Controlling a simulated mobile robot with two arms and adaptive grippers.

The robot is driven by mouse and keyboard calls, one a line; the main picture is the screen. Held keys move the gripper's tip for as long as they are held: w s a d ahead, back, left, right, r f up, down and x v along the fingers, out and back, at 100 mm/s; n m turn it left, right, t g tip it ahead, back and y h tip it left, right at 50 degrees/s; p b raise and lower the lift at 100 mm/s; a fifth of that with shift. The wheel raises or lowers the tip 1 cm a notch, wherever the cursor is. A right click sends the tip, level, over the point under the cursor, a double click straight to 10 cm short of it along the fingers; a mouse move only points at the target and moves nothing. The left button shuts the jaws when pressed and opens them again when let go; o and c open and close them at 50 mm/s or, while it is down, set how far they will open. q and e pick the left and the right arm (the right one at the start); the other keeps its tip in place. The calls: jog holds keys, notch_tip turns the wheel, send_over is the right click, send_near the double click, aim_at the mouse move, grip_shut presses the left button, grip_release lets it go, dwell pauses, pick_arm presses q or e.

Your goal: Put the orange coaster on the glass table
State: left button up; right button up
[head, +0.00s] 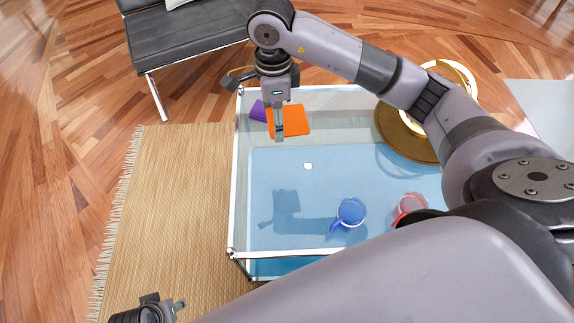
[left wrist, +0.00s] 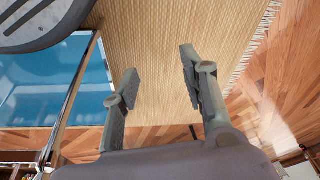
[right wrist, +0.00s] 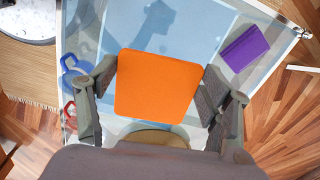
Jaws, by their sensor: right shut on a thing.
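The orange coaster (head: 295,120) is a flat square. My right gripper (head: 279,132) is shut on it; in the right wrist view the coaster (right wrist: 157,87) spans the space between the two fingers. It is over the far left part of the glass table (head: 265,170); I cannot tell how far above the glass. A purple square (head: 258,110) lies beside it, partly covered in the head view. My left gripper (head: 165,305) is at the lower left; the left wrist view shows its fingers (left wrist: 158,88) apart and empty over the rug.
A blue mug (head: 350,212) and a red mug (head: 410,205) stand at the table's near side. A round gold object (head: 400,130) is at the back right. A woven rug (head: 175,210) lies left of the table, and a black bench (head: 185,42) stands behind. The table's middle is mostly clear.

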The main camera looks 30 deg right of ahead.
jog(key=shift+f+m, duration=0.25)
jog(key=shift+m, duration=0.25)
jog(key=shift+f, duration=0.25)
jog(key=b, duration=0.3)
send_over(279, 172)
notch_tip(279, 172, down, 15)
jog(key=shift+r, duration=0.1)
pick_arm(q)
jog(key=w+v, duration=0.1)
jog(key=v, duration=0.8)
jog(key=shift+a+r+t+b, duration=0.15)
jog(key=shift+r+t+b, duration=0.15)
jog(key=shift+b, duration=0.1)
pick_arm(e)
jog(key=shift+f, duration=2.35)
pick_arm(q)
jog(key=shift+s, duration=0.1)
pick_arm(e)
jog(key=shift+f, duration=0.1)
jog(key=shift+f, duration=0.15)
pick_arm(q)
jog(key=shift+f, duration=0.15)
pick_arm(e)
jog(key=o, duration=1.2)
jog(key=shift+c, duration=0.2)
